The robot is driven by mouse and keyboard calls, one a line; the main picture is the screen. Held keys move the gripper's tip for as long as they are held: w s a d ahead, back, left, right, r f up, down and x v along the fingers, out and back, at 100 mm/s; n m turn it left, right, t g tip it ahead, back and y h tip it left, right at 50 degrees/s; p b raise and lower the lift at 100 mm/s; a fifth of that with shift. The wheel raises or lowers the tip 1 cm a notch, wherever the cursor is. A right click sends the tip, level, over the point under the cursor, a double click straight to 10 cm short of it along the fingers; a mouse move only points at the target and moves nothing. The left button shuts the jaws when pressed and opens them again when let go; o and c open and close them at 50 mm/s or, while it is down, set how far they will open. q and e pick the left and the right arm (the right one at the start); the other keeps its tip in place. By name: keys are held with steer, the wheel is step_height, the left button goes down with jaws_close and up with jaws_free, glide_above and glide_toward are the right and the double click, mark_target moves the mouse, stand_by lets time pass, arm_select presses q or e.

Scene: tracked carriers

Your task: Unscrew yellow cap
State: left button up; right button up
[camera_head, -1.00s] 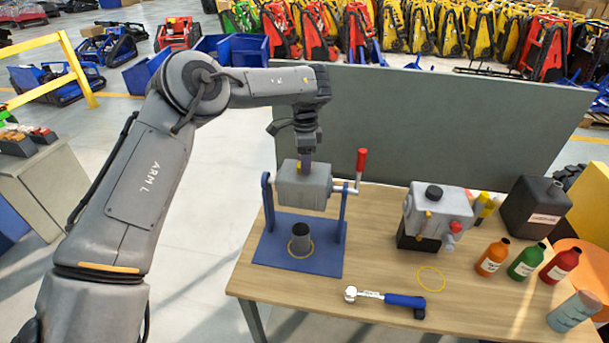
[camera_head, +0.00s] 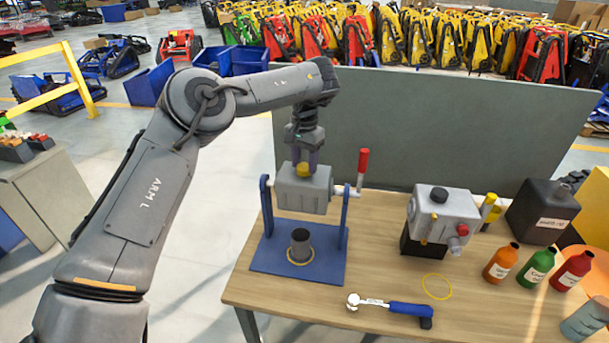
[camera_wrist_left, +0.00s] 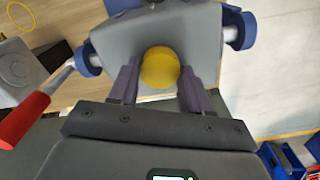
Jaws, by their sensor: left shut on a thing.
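The yellow cap (camera_head: 303,172) sits on top of the grey metal block (camera_head: 303,196). The block hangs between the two posts of a blue stand (camera_head: 266,255). My left gripper (camera_head: 304,163) points down from above and is shut on the yellow cap. In the left wrist view, the cap (camera_wrist_left: 160,67) lies between the two purple-grey fingers of my left gripper (camera_wrist_left: 160,76), with the grey block (camera_wrist_left: 150,25) behind it. My right gripper is not in view.
A red-handled crank (camera_head: 361,169) rises right of the block. A black cylinder (camera_head: 300,241) stands on the stand's base. A blue-handled wrench (camera_head: 392,307), a grey valve unit (camera_head: 443,213), and coloured bottles (camera_head: 538,266) are on the table. A dark panel (camera_head: 450,130) stands behind.

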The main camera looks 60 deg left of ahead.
arm_select(q)
steer(key=shift+n, duration=0.4)
steer(key=shift+f+n+b, duration=0.2)
steer(key=shift+n+b, duration=0.35)
steer(key=shift+n, duration=0.35)
steer(key=n+b, duration=0.1)
steer(key=n, duration=0.2)
steer(key=shift+n, duration=0.3)
steer(key=n, duration=0.4)
steer(key=shift+r+b, duration=0.15)
steer(key=shift+b, duration=0.2)
steer(key=o, duration=0.9)
steer(key=shift+o, duration=0.2)
